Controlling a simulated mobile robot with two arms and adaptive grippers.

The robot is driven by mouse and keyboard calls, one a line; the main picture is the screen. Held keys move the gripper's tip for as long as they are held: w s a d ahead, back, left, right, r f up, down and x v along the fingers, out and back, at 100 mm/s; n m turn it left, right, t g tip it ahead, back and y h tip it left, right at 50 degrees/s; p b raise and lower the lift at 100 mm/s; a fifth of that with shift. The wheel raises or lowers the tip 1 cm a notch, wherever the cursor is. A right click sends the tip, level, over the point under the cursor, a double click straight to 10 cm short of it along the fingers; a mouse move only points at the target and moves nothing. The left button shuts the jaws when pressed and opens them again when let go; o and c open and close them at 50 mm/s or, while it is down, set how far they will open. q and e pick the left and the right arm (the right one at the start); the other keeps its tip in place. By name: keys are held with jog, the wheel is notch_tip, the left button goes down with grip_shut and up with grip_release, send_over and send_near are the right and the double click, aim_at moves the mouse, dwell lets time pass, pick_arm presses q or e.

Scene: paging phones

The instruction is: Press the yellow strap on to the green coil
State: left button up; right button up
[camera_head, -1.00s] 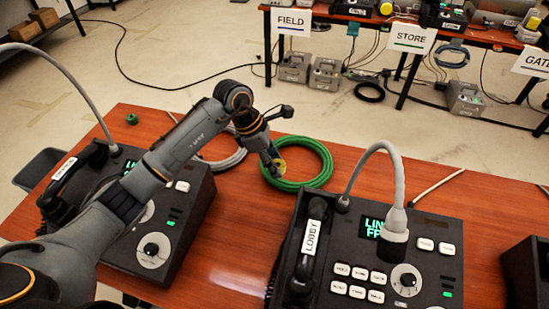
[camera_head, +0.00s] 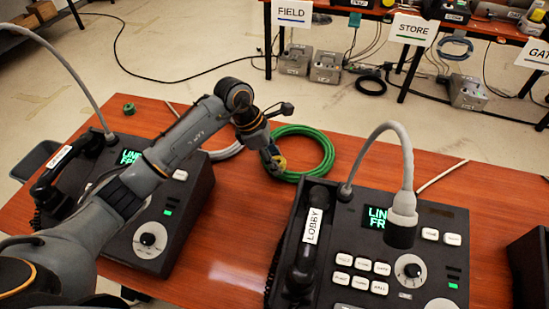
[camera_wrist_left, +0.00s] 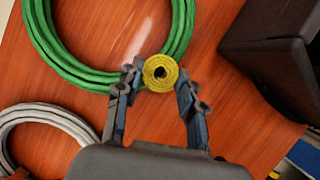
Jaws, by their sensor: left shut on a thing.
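The green coil (camera_head: 329,158) lies on the wooden table between the two phones. It also shows at the upper left of the left wrist view (camera_wrist_left: 180,28). My left gripper (camera_head: 276,161) is over the coil's near left edge. In the left wrist view its fingers (camera_wrist_left: 160,77) are shut on the yellow strap (camera_wrist_left: 160,72), a small round roll with a dark centre. The strap overlaps the coil's edge in that view; I cannot tell whether they touch. In the head view the strap (camera_head: 281,163) is partly hidden by the gripper. My right gripper is not in view.
A pale grey coil (camera_wrist_left: 50,110) lies beside the green one. The LOBBY phone (camera_head: 345,245) stands at the right and another phone (camera_head: 160,225) at the left, under my arm. A small green roll (camera_head: 129,108) sits at the table's back left. Bare table (camera_head: 235,230) lies between the phones.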

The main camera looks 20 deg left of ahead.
pick_arm(q)
jog(key=shift+s+f+b, duration=0.1)
jog(key=shift+f+b, duration=0.2)
jog(key=shift+f, duration=0.15)
dwell(0.7)
jog(key=o, duration=0.9)
jog(key=shift+o, duration=0.4)
jog(key=o, duration=0.4)
jog(key=shift+r, duration=0.1)
jog(key=shift+r, duration=0.1)
jog(key=shift+r+p, duration=1.9)
jog(key=shift+r, duration=1.5)
